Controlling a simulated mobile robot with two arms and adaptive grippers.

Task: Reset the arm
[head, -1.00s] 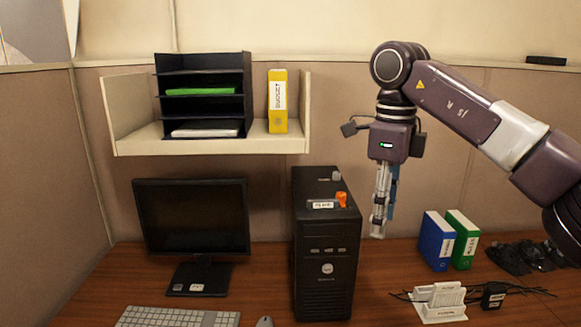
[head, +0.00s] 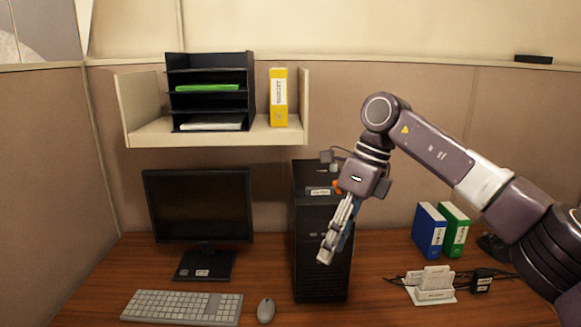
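My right arm (head: 440,150) comes in from the right, bent at the elbow, with its forearm pointing down and left. My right gripper (head: 328,250) hangs at its end in front of the black computer tower (head: 311,285), covering part of the tower's front and right side. The gripper's fingers lie close together in this side-on view, and I cannot tell whether they are open or shut. Nothing shows in them. My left gripper is not in view.
On the desk stand a monitor (head: 199,208), keyboard (head: 182,307), mouse (head: 266,309), blue binder (head: 430,228), green binder (head: 456,228) and white holder (head: 432,292). A wall shelf (head: 150,137) holds a black tray rack (head: 210,70) and yellow binder (head: 278,98).

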